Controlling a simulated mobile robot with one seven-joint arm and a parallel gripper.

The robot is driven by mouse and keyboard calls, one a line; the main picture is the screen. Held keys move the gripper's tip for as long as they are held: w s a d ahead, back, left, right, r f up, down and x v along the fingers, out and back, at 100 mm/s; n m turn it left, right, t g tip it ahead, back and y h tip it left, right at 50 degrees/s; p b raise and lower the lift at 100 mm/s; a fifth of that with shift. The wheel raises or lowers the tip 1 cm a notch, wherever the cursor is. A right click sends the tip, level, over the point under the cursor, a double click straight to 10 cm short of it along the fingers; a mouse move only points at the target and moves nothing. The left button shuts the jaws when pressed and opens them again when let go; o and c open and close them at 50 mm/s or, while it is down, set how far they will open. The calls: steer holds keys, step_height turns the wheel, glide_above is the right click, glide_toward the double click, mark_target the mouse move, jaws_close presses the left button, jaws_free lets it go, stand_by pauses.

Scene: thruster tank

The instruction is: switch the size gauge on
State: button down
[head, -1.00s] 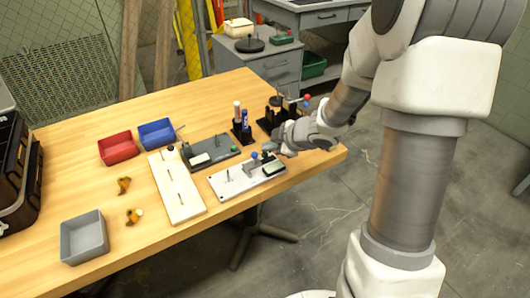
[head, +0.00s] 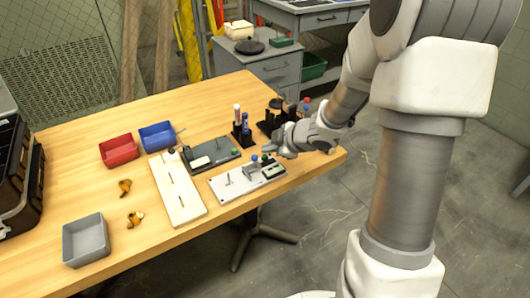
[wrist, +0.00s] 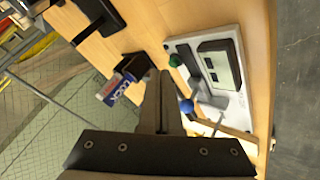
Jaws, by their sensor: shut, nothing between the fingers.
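The likely size gauge is a light grey plate (head: 235,184) near the table's front edge, with a small dark-framed display (head: 273,170), upright pins and a blue ball (head: 254,158). In the wrist view the display (wrist: 222,66) has a pale screen whose reading I cannot make out. A green button (wrist: 176,60) sits beside the display, and the blue ball (wrist: 186,106) is nearer the camera. My gripper (head: 270,150) is shut and empty, its tips just above the plate's far right end. In the wrist view my fingertips (wrist: 160,74) appear close beside the green button; contact is unclear.
A dark plate (head: 222,157) with a green button lies behind the gauge, and a white board (head: 170,190) lies left. A black holder with markers (head: 241,130) stands close behind my gripper. Red (head: 118,150), blue (head: 157,135) and grey bins (head: 85,240) are farther left.

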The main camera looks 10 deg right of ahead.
steer(key=shift+r, duration=0.3)
step_height(320, 180, up, 6)
steer(key=p, duration=0.6)
steer(key=shift+f, duration=0.1)
